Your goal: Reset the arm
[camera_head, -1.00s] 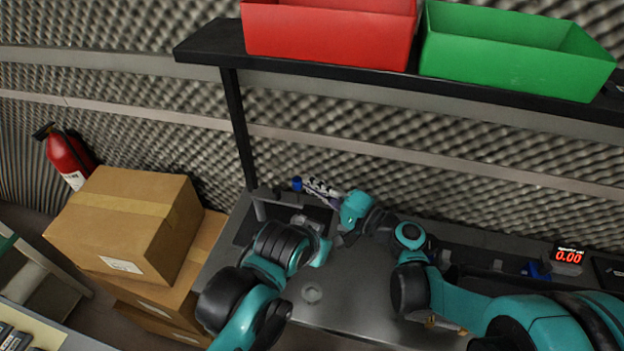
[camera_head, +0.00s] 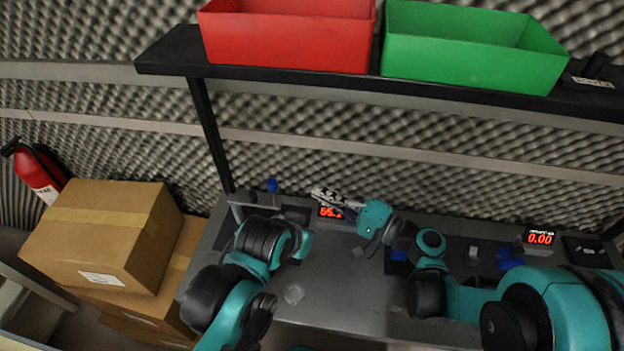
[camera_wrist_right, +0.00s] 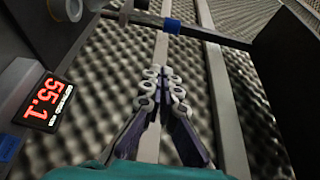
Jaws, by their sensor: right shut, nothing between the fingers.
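My right arm is teal and black and reaches in from the right in the head view. Its gripper (camera_head: 328,195) is over the back of the dark workbench (camera_head: 335,295), pointing left. In the right wrist view its two jointed fingers (camera_wrist_right: 163,78) are together at the tips with nothing between them. My left arm (camera_head: 240,290) comes up from the lower left over the bench's left end. Its fingers cannot be made out.
A display reading 55.1 (camera_wrist_right: 47,103) is close to the right gripper. Another display (camera_head: 540,238) reads 0.00 at right. A red bin (camera_head: 285,45) and a green bin (camera_head: 470,60) stand on the shelf above. Cardboard boxes (camera_head: 100,235) are left of the bench.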

